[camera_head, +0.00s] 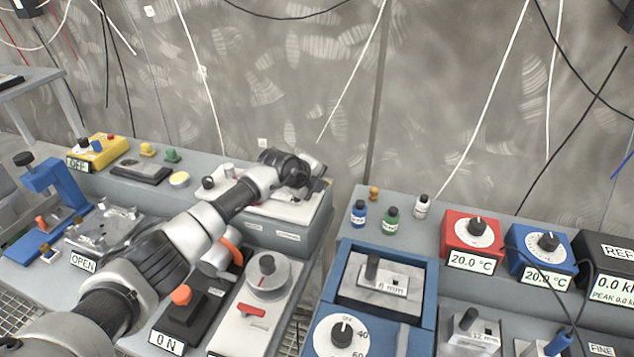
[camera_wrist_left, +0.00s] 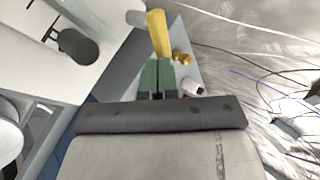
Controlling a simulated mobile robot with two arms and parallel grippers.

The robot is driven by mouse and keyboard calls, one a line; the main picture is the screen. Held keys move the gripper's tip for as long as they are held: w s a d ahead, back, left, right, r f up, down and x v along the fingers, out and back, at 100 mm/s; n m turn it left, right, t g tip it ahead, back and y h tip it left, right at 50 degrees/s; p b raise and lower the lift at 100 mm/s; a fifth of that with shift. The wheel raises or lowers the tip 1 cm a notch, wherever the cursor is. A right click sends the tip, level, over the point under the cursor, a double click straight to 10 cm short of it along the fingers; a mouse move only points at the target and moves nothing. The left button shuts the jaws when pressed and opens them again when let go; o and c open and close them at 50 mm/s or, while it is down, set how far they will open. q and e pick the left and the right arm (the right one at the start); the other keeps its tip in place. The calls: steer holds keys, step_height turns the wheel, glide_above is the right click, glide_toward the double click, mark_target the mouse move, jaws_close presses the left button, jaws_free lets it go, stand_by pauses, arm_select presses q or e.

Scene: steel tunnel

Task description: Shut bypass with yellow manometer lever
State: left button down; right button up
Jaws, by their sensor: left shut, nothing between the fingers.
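A yellow lever (camera_wrist_left: 158,33) shows in the left wrist view, pointing up and slightly left in the picture, beside a pale panel. Its lower end is at or just behind the tips of my left gripper (camera_wrist_left: 157,78). The green-padded fingers are together with nothing between them; I cannot tell whether they touch the lever. In the head view my left arm reaches to the back right of the grey raised box (camera_head: 288,238), and its wrist hides the lever there. I cannot make out a manometer dial in either view. My right gripper is not in view.
A dark round knob (camera_wrist_left: 78,46) stands on the pale panel. An orange-knobbed lever (camera_head: 181,296) and a grey dial (camera_head: 267,273) lie under or beside my arm. Small bottles (camera_head: 391,217) stand on the right bench, across a gap. The wall is close behind.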

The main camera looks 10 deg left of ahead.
arm_select(q)
steer(key=shift+w+d, duration=0.15)
steer(key=shift+d, duration=0.05)
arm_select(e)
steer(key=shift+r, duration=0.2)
arm_select(q)
steer(key=shift+w+d, duration=0.15)
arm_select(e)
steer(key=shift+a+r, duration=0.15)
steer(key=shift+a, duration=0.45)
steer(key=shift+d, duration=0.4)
